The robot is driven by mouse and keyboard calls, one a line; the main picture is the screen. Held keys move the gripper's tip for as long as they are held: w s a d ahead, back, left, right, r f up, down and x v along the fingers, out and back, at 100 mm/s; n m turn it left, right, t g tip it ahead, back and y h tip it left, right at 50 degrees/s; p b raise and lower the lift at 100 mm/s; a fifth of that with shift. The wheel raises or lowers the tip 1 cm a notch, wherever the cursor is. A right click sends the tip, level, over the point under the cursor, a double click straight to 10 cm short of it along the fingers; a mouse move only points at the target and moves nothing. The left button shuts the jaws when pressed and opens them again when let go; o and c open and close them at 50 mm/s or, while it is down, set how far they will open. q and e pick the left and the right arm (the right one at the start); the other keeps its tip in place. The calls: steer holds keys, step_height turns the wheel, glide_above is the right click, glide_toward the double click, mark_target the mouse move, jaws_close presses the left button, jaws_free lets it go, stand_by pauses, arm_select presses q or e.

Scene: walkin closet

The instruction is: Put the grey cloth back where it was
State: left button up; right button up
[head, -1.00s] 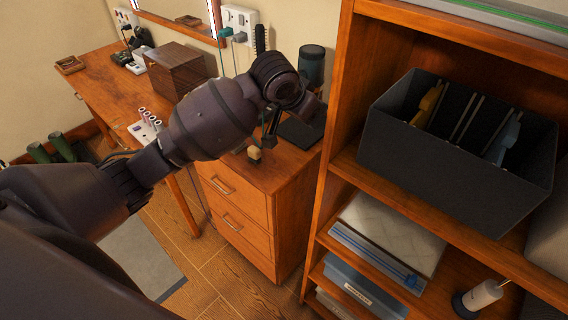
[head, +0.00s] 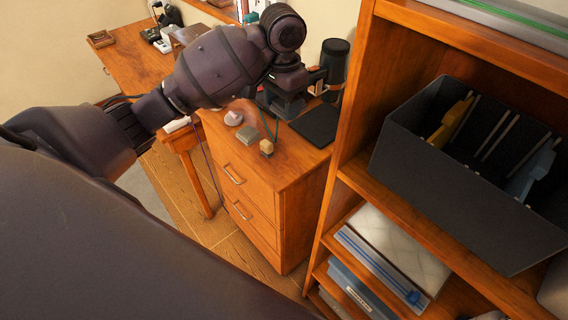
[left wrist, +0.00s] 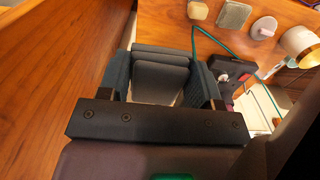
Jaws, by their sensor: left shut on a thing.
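My left gripper (head: 284,104) is over the back of the wooden drawer cabinet's top (head: 285,165). In the left wrist view my left gripper (left wrist: 160,82) has its dark fingers on either side of a grey, layered, folded thing, which looks like the grey cloth (left wrist: 160,75). The fingers are shut on it. In the head view the cloth is hard to tell from the dark gripper. I cannot tell whether it touches the surface below. My right gripper is not in view.
A black flat pad (head: 318,124) and black cylinder (head: 334,62) stand right of the gripper. A wooden block (head: 266,147), grey square (head: 247,135) and white round piece (head: 233,118) lie near a green cord. The shelf unit (head: 350,100) holds a dark box (head: 460,190).

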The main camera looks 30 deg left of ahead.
mark_target(283, 171)
arm_select(q)
step_height(283, 171, down, 21)
stand_by(0.6)
steer(key=o, duration=0.8)
steer(key=shift+f, duration=0.1)
step_height(283, 171, up, 12)
steer(key=shift+r, duration=0.15)
stand_by(0.6)
